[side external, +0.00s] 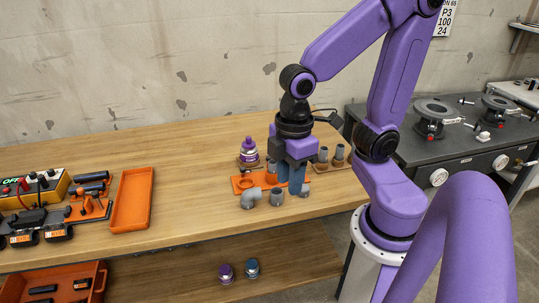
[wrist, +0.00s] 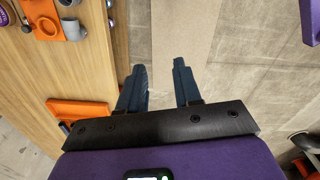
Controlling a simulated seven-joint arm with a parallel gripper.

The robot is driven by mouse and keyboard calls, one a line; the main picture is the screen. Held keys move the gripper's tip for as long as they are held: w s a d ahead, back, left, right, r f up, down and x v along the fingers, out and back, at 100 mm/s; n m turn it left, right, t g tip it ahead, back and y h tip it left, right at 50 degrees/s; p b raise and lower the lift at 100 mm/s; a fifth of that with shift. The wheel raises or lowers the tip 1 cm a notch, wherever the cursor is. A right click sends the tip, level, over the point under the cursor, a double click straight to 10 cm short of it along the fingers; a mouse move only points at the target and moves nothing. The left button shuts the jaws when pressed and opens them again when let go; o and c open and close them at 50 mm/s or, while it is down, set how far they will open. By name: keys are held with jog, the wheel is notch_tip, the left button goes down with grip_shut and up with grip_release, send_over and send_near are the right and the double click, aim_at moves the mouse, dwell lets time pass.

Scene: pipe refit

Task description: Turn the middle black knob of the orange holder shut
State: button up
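An orange holder (side external: 93,208) with black-handled parts stands at the left of the bench in the side view. Its knobs are too small there to tell apart or to read as open or shut. My gripper (side external: 290,184) points down far to the right of it, in front of or over an orange plate (side external: 242,184) with grey pipe fittings. In the wrist view my gripper (wrist: 159,66) has its two blue fingers apart with nothing between them. An orange part (wrist: 80,109) shows at the left in the wrist view; I cannot tell whether it is the holder.
A grey elbow (side external: 250,198) and other grey fittings are near my gripper. A purple-capped bottle (side external: 248,152) stands behind. An empty orange tray (side external: 131,200) lies beside the holder, with a yellow control box (side external: 48,190) at far left. The wood between tray and plate is clear.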

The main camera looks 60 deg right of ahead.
jog(key=w+d+m, duration=0.1)
jog(key=w+d, duration=0.4)
jog(key=w, duration=0.4)
jog(key=w+d+m, duration=0.1)
jog(key=w+d, duration=0.5)
jog(key=w, duration=0.3)
jog(key=w+d+f+m, duration=0.1)
jog(key=w+d+f, duration=0.1)
jog(key=d, duration=0.8)
jog(key=w+d+f, duration=0.1)
jog(key=w+d, duration=0.2)
jog(key=d, duration=0.7)
jog(key=f, duration=1.7)
jog(key=shift+s+a+f, duration=0.15)
jog(key=shift+a+f, duration=0.05)
jog(key=shift+a, duration=0.05)
grip_shut()
